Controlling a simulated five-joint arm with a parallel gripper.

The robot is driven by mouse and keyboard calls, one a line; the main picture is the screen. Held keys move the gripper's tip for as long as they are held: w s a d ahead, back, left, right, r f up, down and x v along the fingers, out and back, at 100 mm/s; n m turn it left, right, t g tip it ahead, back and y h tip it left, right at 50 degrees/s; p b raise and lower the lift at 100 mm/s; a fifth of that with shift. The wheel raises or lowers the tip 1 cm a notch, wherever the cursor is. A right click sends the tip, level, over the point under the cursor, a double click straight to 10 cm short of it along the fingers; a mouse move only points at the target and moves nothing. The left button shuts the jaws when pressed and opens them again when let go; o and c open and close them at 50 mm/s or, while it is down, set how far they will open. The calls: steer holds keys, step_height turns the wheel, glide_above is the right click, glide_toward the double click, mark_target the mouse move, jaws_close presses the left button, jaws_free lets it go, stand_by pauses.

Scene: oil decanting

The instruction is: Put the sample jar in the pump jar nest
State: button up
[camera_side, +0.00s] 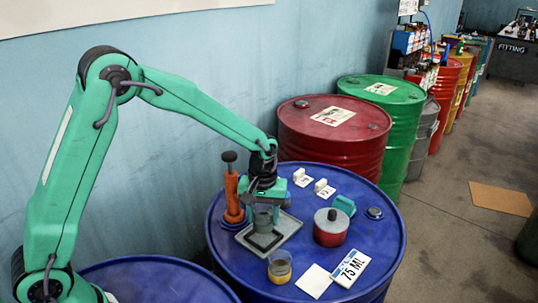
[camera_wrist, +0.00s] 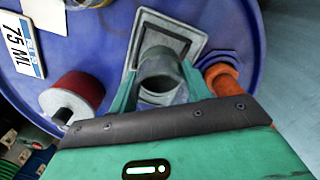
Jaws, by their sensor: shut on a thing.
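A grey, open-topped jar (camera_side: 263,221), which I take as the sample jar, is between the jaws of my gripper (camera_side: 264,205). It also shows in the wrist view (camera_wrist: 158,72), upright, with a finger on either side. Below it is a square grey tray with a dark inner outline (camera_side: 287,231), which I take as the pump jar nest; it shows in the wrist view (camera_wrist: 147,18) too. The jar is over the tray's middle; I cannot tell if its base touches. An orange hand pump (camera_side: 233,193) stands just left of the tray.
On the blue drum top (camera_side: 226,262) are a red pot with a grey lid (camera_side: 331,229), a jar with amber liquid (camera_side: 279,267), a white square (camera_side: 314,281), a "75 ML" card (camera_side: 350,268), a teal block (camera_side: 345,205) and small white tags (camera_side: 302,178). A red drum (camera_side: 330,140) stands behind.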

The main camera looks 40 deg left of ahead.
mark_target(263, 226)
steer(key=shift+f, duration=2)
steer(key=shift+f, duration=0.15)
steer(key=o, duration=1.1)
steer(key=shift+c, duration=0.2)
step_height(263, 226, up, 12)
steer(key=shift+w+f, duration=0.1)
steer(key=shift+f, duration=0.15)
steer(key=shift+r, duration=0.45)
